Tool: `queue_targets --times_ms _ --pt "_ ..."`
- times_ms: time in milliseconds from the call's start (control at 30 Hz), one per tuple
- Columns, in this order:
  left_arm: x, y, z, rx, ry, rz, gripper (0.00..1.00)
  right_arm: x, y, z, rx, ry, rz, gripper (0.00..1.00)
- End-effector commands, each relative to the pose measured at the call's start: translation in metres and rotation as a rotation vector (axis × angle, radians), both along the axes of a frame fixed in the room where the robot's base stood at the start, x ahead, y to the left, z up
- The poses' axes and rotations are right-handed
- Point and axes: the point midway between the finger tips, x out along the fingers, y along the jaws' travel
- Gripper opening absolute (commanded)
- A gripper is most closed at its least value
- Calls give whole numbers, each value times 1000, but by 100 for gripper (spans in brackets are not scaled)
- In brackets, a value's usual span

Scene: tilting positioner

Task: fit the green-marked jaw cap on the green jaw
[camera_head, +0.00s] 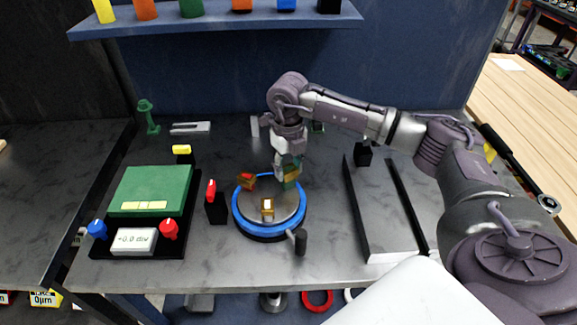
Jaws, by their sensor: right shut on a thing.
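The round positioner (244,222) has a blue rim and a grey disc, and stands in the middle of the bench. A red-marked jaw (247,181) sits at its back left and a white-and-gold jaw (267,208) at its front. A green-marked piece (291,181) is at the back right of the disc. My right gripper (287,172) points down right over it and is shut on it. I take it as the green-marked jaw cap; the green jaw under it cannot be told apart. Whether the cap is seated cannot be told. My left gripper is not in view.
A green box with a control panel (150,190) stands at the left, with a red-topped black post (213,203) beside the positioner. A long grey block (378,215) lies at the right. A dark handle (300,242) sticks up at the positioner's front right.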

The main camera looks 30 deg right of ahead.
Motion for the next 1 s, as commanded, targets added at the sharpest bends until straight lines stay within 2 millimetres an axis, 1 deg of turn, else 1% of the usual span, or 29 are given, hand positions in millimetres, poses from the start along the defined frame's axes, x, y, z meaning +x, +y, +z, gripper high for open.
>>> queue_targets --times_ms 33,467,500,567,600,667,900,967,1000 --pt "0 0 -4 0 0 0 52 0 0 -4 0 0 0 5" --pt "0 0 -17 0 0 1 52 0 0 -21 0 0 0 5" --pt "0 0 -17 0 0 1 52 0 0 -21 0 0 0 45" --pt "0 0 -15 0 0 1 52 0 0 -20 0 0 0 55" --pt "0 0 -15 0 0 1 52 0 0 -20 0 0 0 62" --pt "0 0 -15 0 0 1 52 0 0 -20 0 0 0 72" --pt "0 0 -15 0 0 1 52 0 0 -20 0 0 0 73" --pt "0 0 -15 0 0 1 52 0 0 -20 0 1 0 83" --pt "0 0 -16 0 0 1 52 0 0 -20 0 1 0 89"
